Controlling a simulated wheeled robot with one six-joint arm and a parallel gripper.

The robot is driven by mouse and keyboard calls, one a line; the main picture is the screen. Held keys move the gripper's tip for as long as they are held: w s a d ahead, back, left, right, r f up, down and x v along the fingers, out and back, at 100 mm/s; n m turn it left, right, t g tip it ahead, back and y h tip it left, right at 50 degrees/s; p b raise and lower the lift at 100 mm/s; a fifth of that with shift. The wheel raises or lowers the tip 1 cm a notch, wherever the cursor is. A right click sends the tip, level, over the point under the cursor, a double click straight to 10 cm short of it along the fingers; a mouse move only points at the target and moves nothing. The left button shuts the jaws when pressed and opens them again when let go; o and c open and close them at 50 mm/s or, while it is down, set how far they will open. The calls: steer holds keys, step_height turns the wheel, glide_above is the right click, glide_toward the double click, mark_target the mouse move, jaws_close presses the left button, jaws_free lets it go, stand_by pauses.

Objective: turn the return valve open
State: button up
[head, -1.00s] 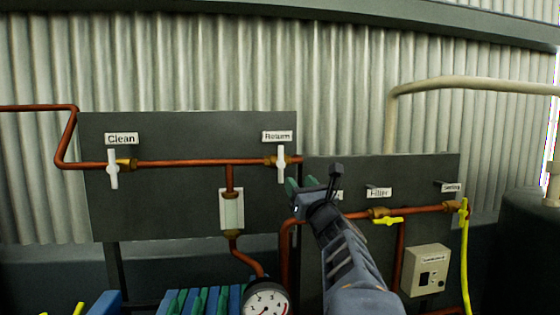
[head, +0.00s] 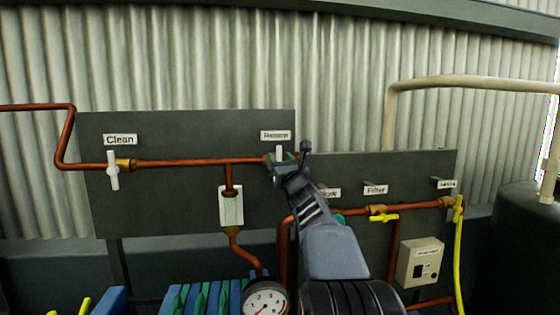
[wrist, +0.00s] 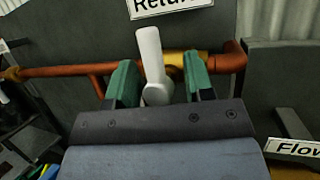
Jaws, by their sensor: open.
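The return valve's white handle (wrist: 151,62) stands nearly upright between the two green finger pads of my gripper (wrist: 156,82) in the wrist view. The pads stand apart, with a visible gap on each side of the handle. Behind it is the valve's brass body (wrist: 185,64) on the copper pipe. In the head view my gripper (head: 281,160) covers most of the valve, and only the top of the white handle (head: 279,151) shows below the "Return" label (head: 276,135).
The clean valve (head: 113,170) with an upright white handle is at the left. A pressure gauge (head: 265,301) is below. Yellow-handled valves (head: 384,218) and a grey control box (head: 420,262) are at the right. The "Flow" label (wrist: 292,148) is close to my gripper's right side.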

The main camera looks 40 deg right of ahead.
jaws_close()
stand_by(0.4)
steer(key=shift+n, duration=0.3)
steer(key=n+y, duration=0.1)
steer(key=n, duration=0.1)
steer(key=n+y, duration=0.1)
steer(key=n, duration=0.1)
steer(key=shift+a+n+g+y, duration=0.15)
steer(key=shift+n+g+y, duration=0.15)
steer(key=shift+g+y, duration=0.1)
steer(key=n+g, duration=0.1)
steer(key=n, duration=0.1)
steer(key=n+y, duration=0.1)
steer(key=n, duration=0.2)
steer(key=shift+w+a+g, duration=0.15)
steer(key=shift+a+g, duration=0.05)
steer(key=shift+g, duration=0.2)
steer(key=shift+w+a+f+n+g+p, duration=0.1)
steer(key=shift+n+g+p, duration=0.55)
steer(key=shift+n, duration=0.7)
steer(key=shift+s+a+f+n+g+p, duration=0.15)
steer(key=shift+n+g+p, duration=0.5)
steer(key=shift+n, duration=0.75)
steer(key=shift+w+f+n+g+p, duration=0.15)
steer(key=shift+n+g+p, duration=0.25)
steer(key=shift+n+g, duration=0.7)
steer(key=shift+n+t, duration=0.3)
steer(key=shift+n, duration=0.05)
